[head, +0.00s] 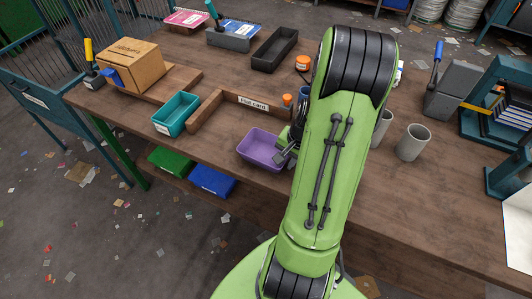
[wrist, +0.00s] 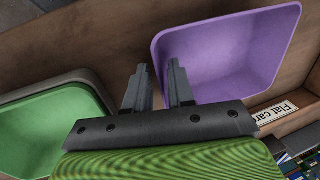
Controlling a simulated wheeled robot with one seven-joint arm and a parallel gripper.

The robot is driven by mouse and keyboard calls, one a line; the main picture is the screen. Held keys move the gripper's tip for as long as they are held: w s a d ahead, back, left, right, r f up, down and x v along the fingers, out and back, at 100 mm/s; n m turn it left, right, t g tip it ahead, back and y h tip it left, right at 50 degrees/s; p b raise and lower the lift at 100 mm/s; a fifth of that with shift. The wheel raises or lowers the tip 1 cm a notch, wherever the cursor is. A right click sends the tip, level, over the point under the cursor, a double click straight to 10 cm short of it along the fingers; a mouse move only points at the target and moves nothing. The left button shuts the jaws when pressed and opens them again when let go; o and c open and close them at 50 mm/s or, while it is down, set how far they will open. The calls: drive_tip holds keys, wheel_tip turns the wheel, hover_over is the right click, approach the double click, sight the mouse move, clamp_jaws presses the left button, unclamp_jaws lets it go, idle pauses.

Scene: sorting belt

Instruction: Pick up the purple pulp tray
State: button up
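The purple pulp tray (head: 262,148) is an open, shallow tray on the wooden table, near its front edge and just left of my arm. In the wrist view the purple tray (wrist: 225,55) fills the upper right. My gripper (wrist: 158,68) is at its left wall, with one finger overlapping the tray's inside and the other outside. The fingers are apart, with a gap showing between them. In the head view my gripper (head: 285,153) is at the tray's right side, partly hidden by my arm.
A wooden divider with a "Flat card" label (head: 252,101) stands behind the tray. A teal tray (head: 176,114) stands to the left. A green tray (wrist: 50,130) is left of my gripper in the wrist view. Grey cups (head: 411,142) stand right of my arm.

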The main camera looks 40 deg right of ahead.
clamp_jaws()
